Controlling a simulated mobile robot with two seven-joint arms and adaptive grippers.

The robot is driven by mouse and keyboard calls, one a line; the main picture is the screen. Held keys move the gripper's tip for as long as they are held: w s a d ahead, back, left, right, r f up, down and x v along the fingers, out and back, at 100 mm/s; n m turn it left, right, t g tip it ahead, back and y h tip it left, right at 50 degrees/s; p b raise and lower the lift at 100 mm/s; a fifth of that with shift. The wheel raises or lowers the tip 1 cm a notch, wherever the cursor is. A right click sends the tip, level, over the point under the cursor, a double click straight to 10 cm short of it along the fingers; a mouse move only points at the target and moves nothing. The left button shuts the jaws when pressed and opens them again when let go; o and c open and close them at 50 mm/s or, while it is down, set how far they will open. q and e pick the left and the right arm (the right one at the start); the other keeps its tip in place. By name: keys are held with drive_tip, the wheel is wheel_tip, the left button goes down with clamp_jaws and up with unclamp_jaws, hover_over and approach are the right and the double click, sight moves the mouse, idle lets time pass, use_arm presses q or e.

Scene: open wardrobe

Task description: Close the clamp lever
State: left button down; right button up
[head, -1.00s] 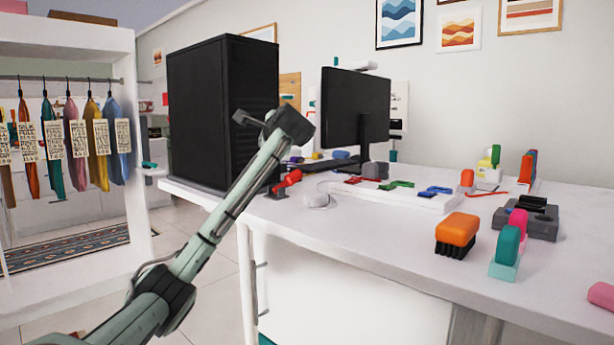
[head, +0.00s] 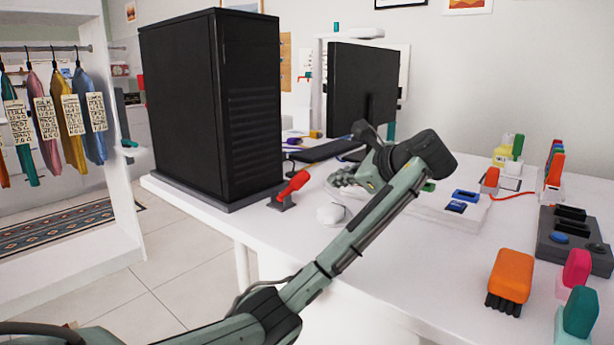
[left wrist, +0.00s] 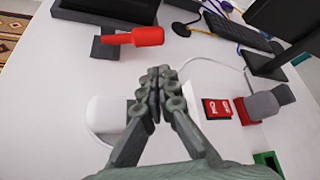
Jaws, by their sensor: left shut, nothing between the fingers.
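The clamp lever is a red handle (head: 295,184) on a small dark base (head: 281,203), near the front edge of the white desk, just right of the black computer tower. The handle slopes up to the right in the head view. In the left wrist view the red handle (left wrist: 146,36) lies at upper left, pointing right from its dark base (left wrist: 104,46). My left gripper (head: 340,179) is shut and empty, to the right of the lever and apart from it. Its closed fingertips (left wrist: 157,74) show below and right of the handle in the wrist view. My right gripper is not in view.
The black tower (head: 212,110) stands left of the lever. A white rounded object (head: 331,214) with a cord sits close to my gripper. A white tray with coloured pieces, an orange brush (head: 511,277) and a grey device (head: 572,243) lie to the right. A monitor (head: 362,92) stands behind.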

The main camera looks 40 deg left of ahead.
sight(314, 198)
use_arm(q)
drive_tip(key=x, duration=0.5)
drive_tip(key=shift+s+a, duration=0.1)
drive_tip(key=shift+a, duration=0.1)
drive_tip(key=shift+w+r, duration=0.15)
drive_tip(key=shift+w, duration=0.15)
drive_tip(key=shift+w+a, duration=0.15)
drive_tip(key=shift+a, duration=0.05)
drive_tip(key=shift+w+a+f, duration=0.2)
drive_tip(key=shift+a+f, duration=0.75)
drive_tip(key=shift+a, duration=0.2)
drive_tip(key=shift+w+a+f, duration=0.1)
drive_tip(key=shift+a+f, duration=0.05)
drive_tip(key=shift+a, duration=0.1)
drive_tip(key=shift+w+a+f, duration=0.1)
drive_tip(key=shift+a, duration=0.1)
